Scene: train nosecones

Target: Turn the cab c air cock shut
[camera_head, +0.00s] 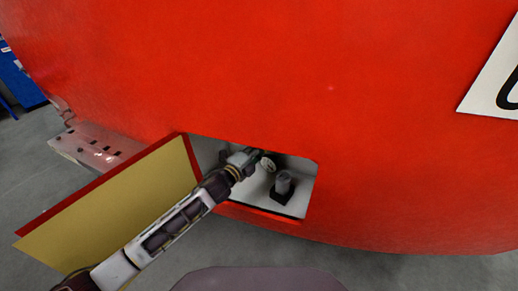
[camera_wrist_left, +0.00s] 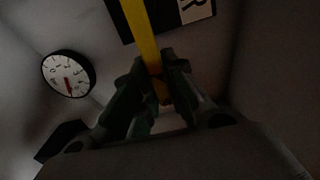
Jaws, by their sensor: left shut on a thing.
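The cab's red nose has an open recess (camera_head: 252,203) low on its front. My left arm reaches into it from the left, and my left gripper (camera_head: 256,156) is at the recess's upper part. In the left wrist view the left gripper (camera_wrist_left: 160,90) is shut on a yellow handle (camera_wrist_left: 143,35), which I take to be the air cock's lever. The handle runs up from between the fingertips to the top edge. The cock's body and pivot are not visible. My right gripper is not in view.
A round gauge (camera_head: 268,164) sits inside the recess, also seen in the left wrist view (camera_wrist_left: 68,74). The open hatch door (camera_head: 115,205) is left of the recess, under my arm.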

